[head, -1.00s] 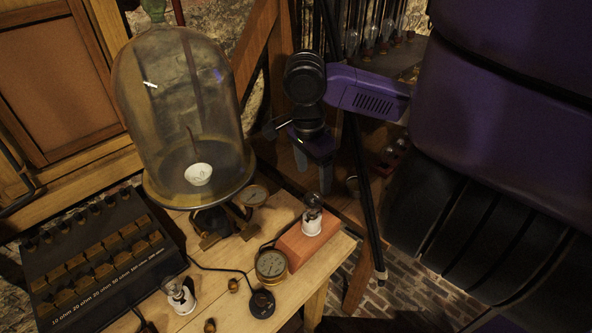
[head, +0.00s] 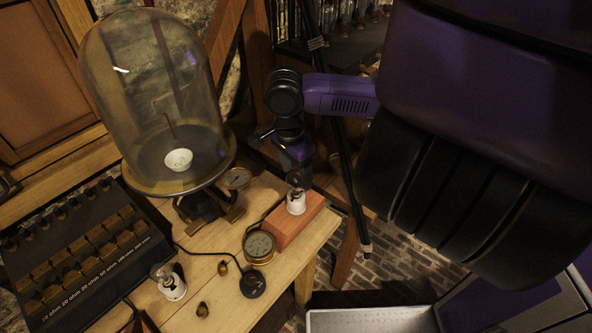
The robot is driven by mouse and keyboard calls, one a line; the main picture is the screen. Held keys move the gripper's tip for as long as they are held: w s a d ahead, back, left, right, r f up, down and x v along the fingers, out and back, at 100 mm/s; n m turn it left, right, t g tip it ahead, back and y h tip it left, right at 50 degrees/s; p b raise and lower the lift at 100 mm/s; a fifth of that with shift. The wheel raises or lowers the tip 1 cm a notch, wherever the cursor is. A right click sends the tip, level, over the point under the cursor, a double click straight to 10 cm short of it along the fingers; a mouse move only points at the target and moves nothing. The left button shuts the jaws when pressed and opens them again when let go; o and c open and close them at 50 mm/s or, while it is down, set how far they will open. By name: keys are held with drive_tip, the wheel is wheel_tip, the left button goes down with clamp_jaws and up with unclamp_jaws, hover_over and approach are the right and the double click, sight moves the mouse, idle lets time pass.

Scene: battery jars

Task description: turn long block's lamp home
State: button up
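The long block (head: 290,232) is an orange-red wooden block on the table near its right end. Its lamp, a clear glass bulb in a white socket (head: 297,204), stands upright on it. My gripper (head: 299,172) is just above and behind this lamp in the picture, pointing down with its purple body over the bulb. The bulb's top overlaps the dark finger area, so contact and finger gap are unclear. A second lamp with a white socket (head: 173,288) stands on the table at lower left.
A glass bell jar (head: 150,90) on a stand rises left of my gripper. A brass dial gauge (head: 259,246) sits close by the block's left end. A black resistor box (head: 75,260) fills the lower left. A black round knob (head: 252,284) lies in front.

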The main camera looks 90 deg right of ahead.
clamp_jaws()
drive_tip(key=shift+r+m+p, duration=0.15)
drive_tip(key=shift+m+p, duration=1.65)
drive_tip(key=shift+m, duration=0.2)
drive_tip(key=shift+m+y+p, duration=0.3)
drive_tip(key=shift+m+p, duration=0.45)
drive_tip(key=shift+m, duration=0.45)
drive_tip(key=shift+o, duration=1.5)
unclamp_jaws()
